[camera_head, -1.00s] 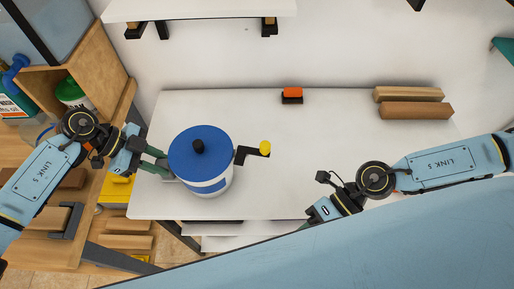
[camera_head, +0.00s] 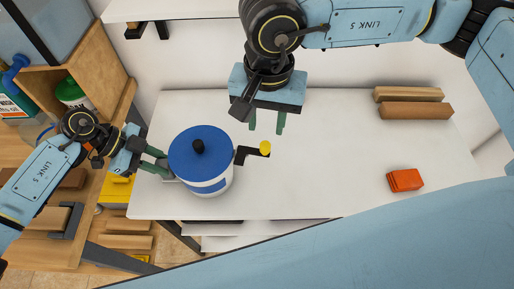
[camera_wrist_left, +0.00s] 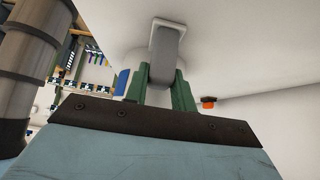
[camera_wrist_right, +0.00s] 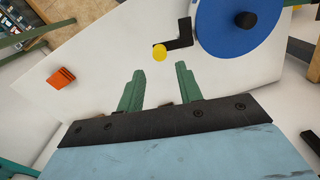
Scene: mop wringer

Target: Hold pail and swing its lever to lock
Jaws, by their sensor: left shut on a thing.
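The white pail (camera_head: 212,190) with a blue lid (camera_head: 200,148) and black centre knob stands upright at the table's left. Its black lever (camera_head: 243,153) points right and ends in a yellow knob (camera_head: 265,148). My left gripper (camera_head: 164,166) is shut on the pail's grey handle (camera_wrist_left: 167,42) at its left side. My right gripper (camera_head: 266,130) is open and empty, behind the lever in the head view. The right wrist view shows the yellow knob (camera_wrist_right: 159,53) ahead of the parted fingers, apart from them.
The white table (camera_head: 320,185) is clear around the lever. An orange block (camera_head: 405,180) lies at the right. Wooden blocks (camera_head: 415,110) lie at the back right. A wooden bench with a shelf (camera_head: 100,65) stands left. A wall shelf (camera_head: 190,10) hangs above.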

